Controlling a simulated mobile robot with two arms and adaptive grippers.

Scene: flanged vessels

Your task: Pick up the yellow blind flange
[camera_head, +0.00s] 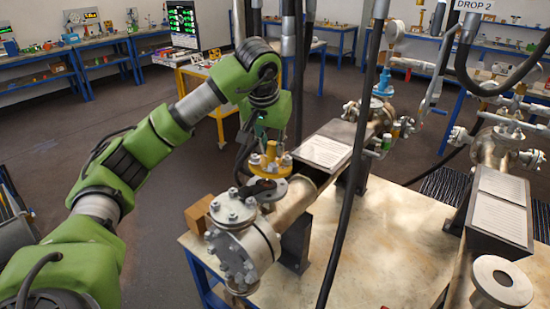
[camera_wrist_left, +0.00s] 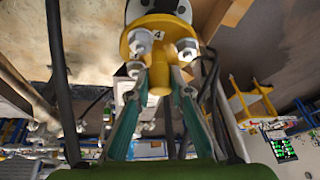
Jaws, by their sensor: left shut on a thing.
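The yellow blind flange (camera_head: 268,160) is at the near end of the metal vessel (camera_head: 290,205), over a grey flange (camera_head: 268,189) on its top. I cannot tell whether the two touch. In the left wrist view the yellow flange (camera_wrist_left: 157,40) carries a "4", silver bolts and a short yellow stem. My left gripper (camera_head: 267,140) reaches down from above. Its teal fingers (camera_wrist_left: 161,82) are closed on the stem in the left wrist view. My right gripper is not in view.
A wooden block (camera_head: 199,214) lies beside the vessel's bolted end. Dark hoses and a post (camera_head: 355,150) cross the view near the table. A second vessel (camera_head: 498,165) stands at the right. The front middle of the tabletop (camera_head: 375,260) is clear.

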